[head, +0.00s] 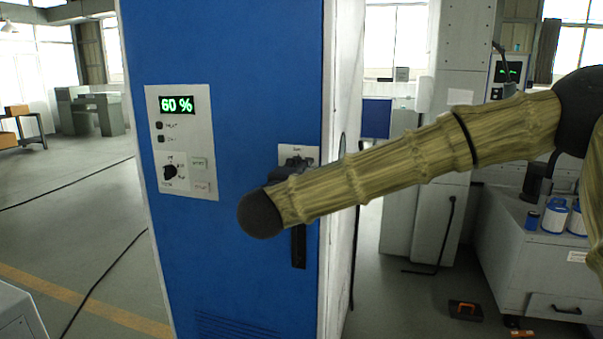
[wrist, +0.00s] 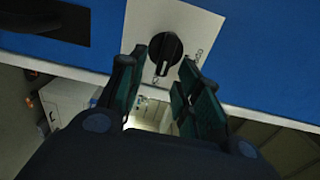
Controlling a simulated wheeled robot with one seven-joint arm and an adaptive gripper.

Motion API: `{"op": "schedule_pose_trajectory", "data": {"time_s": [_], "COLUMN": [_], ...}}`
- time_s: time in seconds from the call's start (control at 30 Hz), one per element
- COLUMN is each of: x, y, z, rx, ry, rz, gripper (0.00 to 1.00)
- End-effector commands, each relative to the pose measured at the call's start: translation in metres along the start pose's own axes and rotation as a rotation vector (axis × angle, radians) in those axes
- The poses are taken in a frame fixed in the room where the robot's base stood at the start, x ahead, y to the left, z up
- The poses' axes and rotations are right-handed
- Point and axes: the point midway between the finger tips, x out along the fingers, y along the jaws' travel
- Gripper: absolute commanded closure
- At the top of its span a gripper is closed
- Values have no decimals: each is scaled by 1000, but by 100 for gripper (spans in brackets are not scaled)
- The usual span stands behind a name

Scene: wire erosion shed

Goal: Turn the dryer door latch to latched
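The dryer is a tall blue cabinet (head: 240,90) in the head view. Its latch is a round black knob (wrist: 167,50) on a pale plate (wrist: 141,30), which also shows in the head view (head: 313,154). The knob has a raised grip bar, pointing roughly up and down in the wrist view. Lettering on the plate is partly covered and too small to read. My gripper (wrist: 157,70) is open, its fingers apart on either side below the knob, with nothing between them. I cannot tell whether they touch it. In the head view my arm hides most of the latch area.
A dark handle (head: 298,248) is below the latch plate; a dark bar (wrist: 48,18) also shows in the wrist view. A control panel (head: 183,140) reads 60 %. A grey cabinet (head: 525,255) with blue-white cans stands right. Floor to the left is mostly clear, with cables.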

Motion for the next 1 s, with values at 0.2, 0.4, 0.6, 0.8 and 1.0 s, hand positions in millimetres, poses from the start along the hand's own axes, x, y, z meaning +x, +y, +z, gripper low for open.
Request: {"op": "schedule_pose_trajectory", "data": {"time_s": [0.2,0.4,0.6,0.8,1.0], "x": [-34,-71,-99,-112,-113], "y": [0,0,1,0,0], "z": [1,1,0,0,0], "rx": [-2,-1,-1,0,0], "ry": [-3,-3,-1,0,0], "rz": [-1,-1,1,0,0], "gripper": [66,66,66,66,66]}}
